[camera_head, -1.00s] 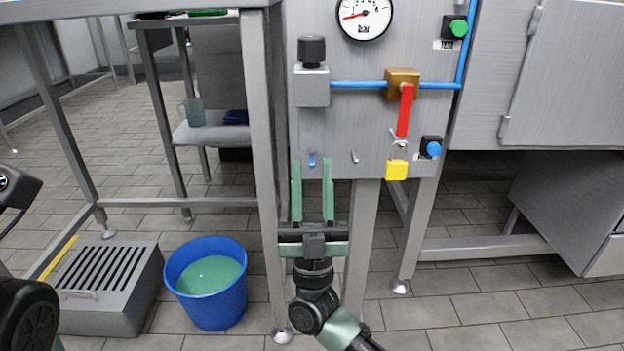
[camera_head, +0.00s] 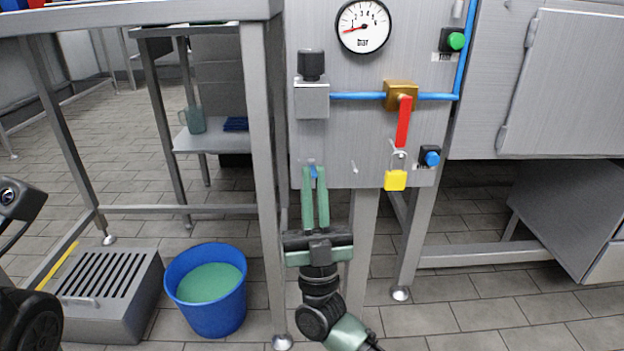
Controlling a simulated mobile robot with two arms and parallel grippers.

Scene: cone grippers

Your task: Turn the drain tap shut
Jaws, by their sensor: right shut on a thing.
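A brass valve (camera_head: 400,92) with a red lever (camera_head: 403,122) sits on a blue pipe (camera_head: 357,96) on the steel panel. The lever points down, across the level pipe. A small blue piece (camera_head: 313,171) is at the panel's lower left edge, mostly hidden by my fingers. My right gripper (camera_head: 314,172) reaches up from below, its green fingers shut on this blue piece. I cannot tell from its shape which part is the drain tap. My left gripper is out of view.
A yellow padlock (camera_head: 396,180) hangs below the lever, beside a blue button (camera_head: 430,157). A gauge (camera_head: 363,26) and a green button (camera_head: 456,41) are above. A blue bucket (camera_head: 178,307) of greenish liquid and a grated drain box (camera_head: 130,318) stand on the floor.

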